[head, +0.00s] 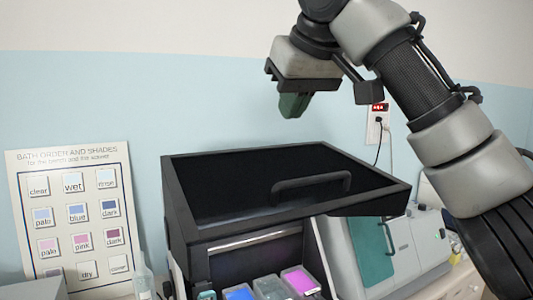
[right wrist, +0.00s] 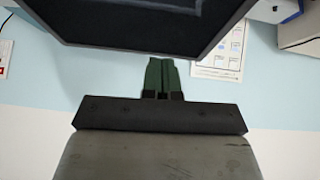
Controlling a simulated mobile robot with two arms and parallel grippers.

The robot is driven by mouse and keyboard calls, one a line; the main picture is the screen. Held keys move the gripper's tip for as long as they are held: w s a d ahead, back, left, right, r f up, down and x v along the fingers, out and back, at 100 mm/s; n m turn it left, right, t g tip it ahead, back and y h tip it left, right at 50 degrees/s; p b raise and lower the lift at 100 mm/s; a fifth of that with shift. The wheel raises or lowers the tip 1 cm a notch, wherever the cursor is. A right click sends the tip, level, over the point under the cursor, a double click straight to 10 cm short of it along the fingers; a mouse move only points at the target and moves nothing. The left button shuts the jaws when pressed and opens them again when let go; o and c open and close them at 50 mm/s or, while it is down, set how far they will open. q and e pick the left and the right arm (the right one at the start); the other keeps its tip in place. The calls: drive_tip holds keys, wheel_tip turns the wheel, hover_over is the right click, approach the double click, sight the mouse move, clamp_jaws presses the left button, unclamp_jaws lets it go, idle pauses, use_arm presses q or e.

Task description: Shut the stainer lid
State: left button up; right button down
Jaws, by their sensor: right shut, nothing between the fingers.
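The stainer (head: 200,262) stands on the bench in the middle of the head view. Its dark lid (head: 235,185) has a black frame and a bar handle (head: 312,181) near the front edge. The lid is raised, and lit baths show below its front edge. My right gripper (head: 292,106), with green fingers, is shut and empty above and behind the lid, apart from it. In the right wrist view the shut fingers (right wrist: 163,72) point toward the dark lid (right wrist: 130,25) at the top of the picture. My left gripper is not in view.
A shade chart (head: 75,165) leans on the wall at left. A bottle (head: 143,281) stands in front of it. Pink (head: 300,281) and blue (head: 239,293) baths sit at the stainer's front. A grey machine with a teal panel (head: 370,250) stands at right. A wall socket (head: 378,125) is behind.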

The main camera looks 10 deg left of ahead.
drive_tip(key=p, duration=0.4)
hover_over(282, 186)
drive_tip(key=f, duration=0.7)
drive_tip(key=shift+w+a+f, duration=0.15)
drive_tip(key=shift+w+a, duration=0.15)
drive_tip(key=shift+a, duration=0.05)
wheel_tip(282, 186, down, 2)
drive_tip(key=shift+s+d+f+p, duration=0.1)
drive_tip(key=shift+d+p, duration=0.05)
drive_tip(key=shift+p, duration=0.15)
drive_tip(key=shift+s+d+f, duration=0.15)
drive_tip(key=shift+s+f, duration=0.05)
drive_tip(key=shift+f, duration=0.1)
drive_tip(key=shift+s+d+f, duration=0.15)
drive_tip(key=shift+f, duration=0.3)
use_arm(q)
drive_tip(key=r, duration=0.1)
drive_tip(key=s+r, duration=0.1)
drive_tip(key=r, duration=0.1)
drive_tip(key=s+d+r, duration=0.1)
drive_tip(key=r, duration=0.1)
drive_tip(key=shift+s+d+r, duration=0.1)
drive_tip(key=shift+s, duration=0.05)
